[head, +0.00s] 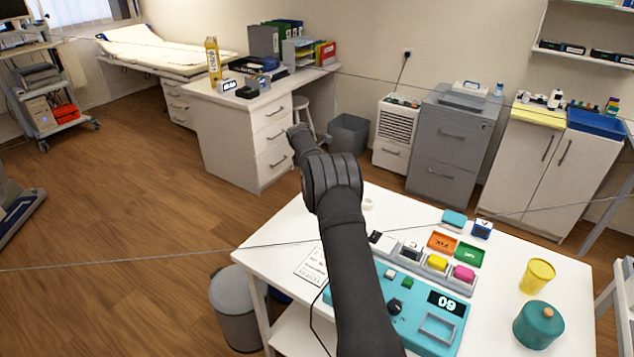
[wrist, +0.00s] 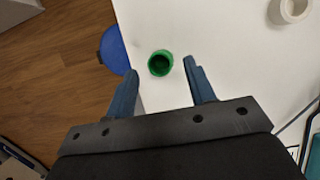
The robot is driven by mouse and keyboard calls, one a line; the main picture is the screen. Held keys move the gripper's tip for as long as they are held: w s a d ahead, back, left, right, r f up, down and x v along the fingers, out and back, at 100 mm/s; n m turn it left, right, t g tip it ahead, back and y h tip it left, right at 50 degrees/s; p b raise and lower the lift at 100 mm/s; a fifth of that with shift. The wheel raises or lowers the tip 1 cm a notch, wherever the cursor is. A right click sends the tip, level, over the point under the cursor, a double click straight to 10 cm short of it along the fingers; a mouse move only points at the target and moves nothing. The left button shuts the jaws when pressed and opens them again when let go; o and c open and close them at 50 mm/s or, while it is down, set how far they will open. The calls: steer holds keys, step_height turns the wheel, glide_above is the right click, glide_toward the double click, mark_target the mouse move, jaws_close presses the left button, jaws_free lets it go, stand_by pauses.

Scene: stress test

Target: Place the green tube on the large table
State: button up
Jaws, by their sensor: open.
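The green tube (wrist: 160,63) shows in the wrist view as a round green ring with a dark hollow, seen from above near the edge of a white table top (wrist: 215,35). My gripper (wrist: 160,67) is open, with one blue-grey finger on each side of the tube in the picture. I see gaps between the tube and both fingers; the height between them is hard to tell. In the head view my arm hides the tube and the fingertips. The white table (head: 275,240) fills the lower right there.
The white table holds a teal device (head: 425,315), colored blocks, a yellow cup (head: 537,276), a teal jar (head: 538,325) and a white ring (head: 368,203). A grey bin (head: 235,308) stands at its left. A white desk (head: 235,130) stands farther back.

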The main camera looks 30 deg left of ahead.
steer(key=v, duration=0.8)
steer(key=shift+r, duration=0.3)
steer(key=shift+s+f, duration=0.1)
steer(key=x, duration=1.2)
step_height(320, 180, up, 2)
steer(key=shift+r, duration=1)
